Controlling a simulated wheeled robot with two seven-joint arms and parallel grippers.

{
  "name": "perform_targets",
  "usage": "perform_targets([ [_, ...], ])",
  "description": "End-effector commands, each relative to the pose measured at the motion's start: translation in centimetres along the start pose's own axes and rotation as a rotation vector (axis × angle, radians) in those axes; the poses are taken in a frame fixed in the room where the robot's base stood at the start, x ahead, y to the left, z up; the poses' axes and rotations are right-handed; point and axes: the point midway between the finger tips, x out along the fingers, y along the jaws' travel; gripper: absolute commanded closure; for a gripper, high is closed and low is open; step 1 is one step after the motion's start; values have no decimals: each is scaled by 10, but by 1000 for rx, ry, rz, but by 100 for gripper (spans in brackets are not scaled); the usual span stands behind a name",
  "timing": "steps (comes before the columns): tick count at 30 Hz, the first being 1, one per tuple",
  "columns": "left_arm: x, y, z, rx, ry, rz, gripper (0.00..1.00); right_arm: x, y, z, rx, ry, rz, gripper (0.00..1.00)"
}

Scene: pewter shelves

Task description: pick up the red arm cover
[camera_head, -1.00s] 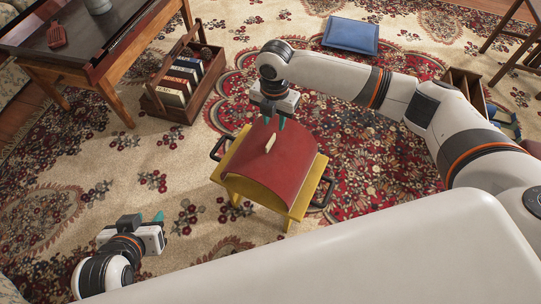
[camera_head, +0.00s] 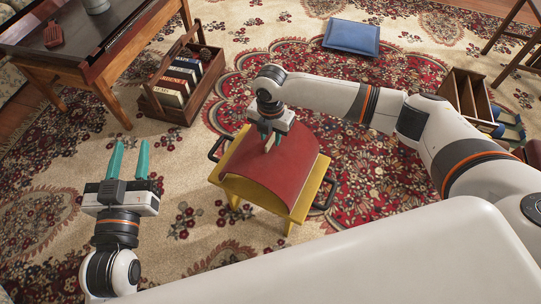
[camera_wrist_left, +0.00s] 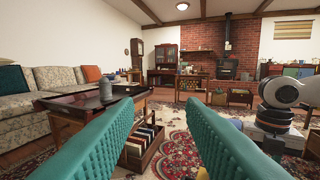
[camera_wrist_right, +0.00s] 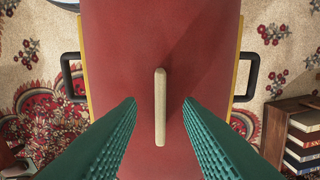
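The red arm cover (camera_head: 277,174) is a curved red sheet draped over a yellow stool-like stand (camera_head: 254,193) on the rug. A pale upright handle (camera_wrist_right: 160,108) stands out of its top. My right gripper (camera_head: 270,139) is above the cover at the handle. In the right wrist view its teal fingers (camera_wrist_right: 160,104) are open, one on each side of the handle, with gaps on both sides. My left gripper (camera_head: 128,152) is open and empty, over the rug to the left; its fingers also show in the left wrist view (camera_wrist_left: 163,108).
Black loop handles (camera_head: 323,193) stick out from the stand's sides. A wooden caddy of books (camera_head: 172,110) stands behind left, near a wooden table (camera_head: 88,70). A blue cushion (camera_head: 351,37) lies at the back. A wooden box (camera_head: 466,94) is at right.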

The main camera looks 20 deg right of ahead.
Motion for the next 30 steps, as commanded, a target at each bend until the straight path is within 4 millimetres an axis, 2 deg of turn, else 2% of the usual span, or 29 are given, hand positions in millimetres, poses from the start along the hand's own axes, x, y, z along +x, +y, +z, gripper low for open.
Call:
perform_targets([
  [4, 1, -2, 11, -2, -75, -4, 64, 8, 0, 0, -1, 0, 0, 67],
  [12, 1, -2, 13, -2, -85, -4, 64, 8, 0, 0, -1, 0, -1, 69],
  [18, 1, -2, 13, -2, -84, -4, 64, 8, 0, 0, -1, 0, -1, 100],
  [30, 1, -2, 13, -2, -83, -4, 64, 7, 0, 0, -1, 0, -2, 100],
])
